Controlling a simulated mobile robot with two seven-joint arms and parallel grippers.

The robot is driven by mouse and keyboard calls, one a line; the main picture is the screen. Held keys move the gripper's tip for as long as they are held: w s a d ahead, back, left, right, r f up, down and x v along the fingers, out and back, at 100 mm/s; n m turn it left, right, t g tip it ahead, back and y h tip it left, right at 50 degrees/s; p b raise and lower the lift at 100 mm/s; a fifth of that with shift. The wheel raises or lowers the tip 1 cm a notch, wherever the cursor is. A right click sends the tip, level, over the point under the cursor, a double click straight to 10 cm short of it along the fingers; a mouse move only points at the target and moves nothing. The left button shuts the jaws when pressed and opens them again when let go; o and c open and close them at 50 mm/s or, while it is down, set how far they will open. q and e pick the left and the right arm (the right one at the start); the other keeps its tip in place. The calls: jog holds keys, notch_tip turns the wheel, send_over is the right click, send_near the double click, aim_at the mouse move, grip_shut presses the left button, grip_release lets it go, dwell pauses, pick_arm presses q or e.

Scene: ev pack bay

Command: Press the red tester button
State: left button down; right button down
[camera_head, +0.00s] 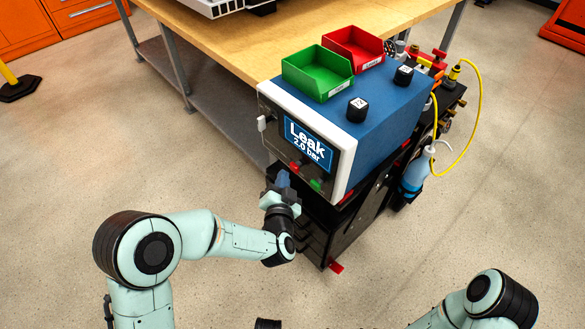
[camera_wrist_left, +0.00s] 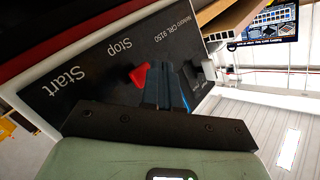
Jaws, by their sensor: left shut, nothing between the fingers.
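The tester (camera_head: 345,135) is a blue box with a white-framed front; its screen reads "Leak 2.0 bar". Its red button (camera_head: 295,167) sits low on the front panel, with a green button (camera_head: 316,185) to its right. My left gripper (camera_head: 283,178) is shut and empty, just below and left of the red button. In the left wrist view the red button (camera_wrist_left: 139,75), near the label "Stop", shows right beside the closed fingertips (camera_wrist_left: 166,70). I cannot tell whether they touch. My right gripper is out of view; only part of that arm shows at lower right.
A green bin (camera_head: 318,75) and a red bin (camera_head: 352,48) stand on the tester with two black cubes. It sits on a black cart with yellow hoses and a bottle (camera_head: 412,180). A wooden workbench (camera_head: 220,45) stands behind. Grey floor is open at left.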

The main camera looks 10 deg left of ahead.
pick_arm(q)
jog(key=shift+w+d, duration=0.1)
jog(key=shift+w+d, duration=0.15)
jog(key=shift+w, duration=0.05)
jog(key=shift+w+d, duration=0.6)
jog(key=shift+w, duration=0.15)
dwell(1.1)
jog(key=shift+s+a, duration=0.1)
jog(key=shift+s, duration=0.05)
jog(key=shift+s+a+p, duration=0.3)
jog(key=shift+s+a, duration=0.45)
jog(key=shift+s, duration=0.2)
jog(key=s+a, duration=0.1)
jog(key=s, duration=0.1)
jog(key=s+a, duration=0.2)
jog(key=shift+p, duration=0.3)
